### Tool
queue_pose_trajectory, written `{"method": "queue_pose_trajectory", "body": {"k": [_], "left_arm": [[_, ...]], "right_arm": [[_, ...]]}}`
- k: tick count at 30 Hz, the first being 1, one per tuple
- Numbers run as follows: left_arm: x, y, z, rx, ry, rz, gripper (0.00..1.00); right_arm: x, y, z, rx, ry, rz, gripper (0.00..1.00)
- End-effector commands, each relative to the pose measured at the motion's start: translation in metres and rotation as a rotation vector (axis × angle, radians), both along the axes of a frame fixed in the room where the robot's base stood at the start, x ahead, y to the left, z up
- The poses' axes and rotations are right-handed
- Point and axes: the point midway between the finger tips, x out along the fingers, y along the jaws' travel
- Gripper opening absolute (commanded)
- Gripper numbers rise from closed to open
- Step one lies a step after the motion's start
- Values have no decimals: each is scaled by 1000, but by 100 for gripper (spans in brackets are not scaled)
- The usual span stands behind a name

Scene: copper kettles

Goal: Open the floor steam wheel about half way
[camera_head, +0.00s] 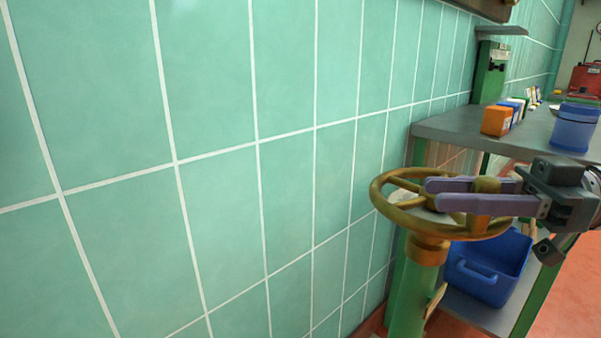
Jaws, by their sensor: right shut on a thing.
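The steam wheel (400,221) is a brass handwheel with spokes, lying roughly flat on top of a green post (408,290) by the tiled wall. My right gripper (433,194) reaches in from the right with two purple fingers lying over the wheel. It is shut on the wheel, around an upright brass knob (487,184) at the wheel's right side. The fingers hide part of the wheel's right half. My left gripper is not in view. How far the wheel is turned cannot be told.
A grey shelf bench (440,129) behind the wheel holds an orange box (496,121), a blue canister (573,128) and small boxes. A blue bin (488,270) sits on its lower shelf. The green tiled wall (220,90) runs close along the left. Red floor is open at lower right.

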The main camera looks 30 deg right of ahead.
Motion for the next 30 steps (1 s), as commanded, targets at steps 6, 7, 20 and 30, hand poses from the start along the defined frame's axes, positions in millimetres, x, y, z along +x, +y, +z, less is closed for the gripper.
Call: {"method": "queue_pose_trajectory", "body": {"k": [6,7,20,30], "left_arm": [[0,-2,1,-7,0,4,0],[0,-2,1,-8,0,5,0],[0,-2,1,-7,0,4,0],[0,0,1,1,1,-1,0]], "right_arm": [[-3,2,2,8,-5,14,0],[-3,2,2,8,-5,14,0],[-3,2,2,7,-4,12,60],[-4,-2,1,5,-3,8,63]]}}
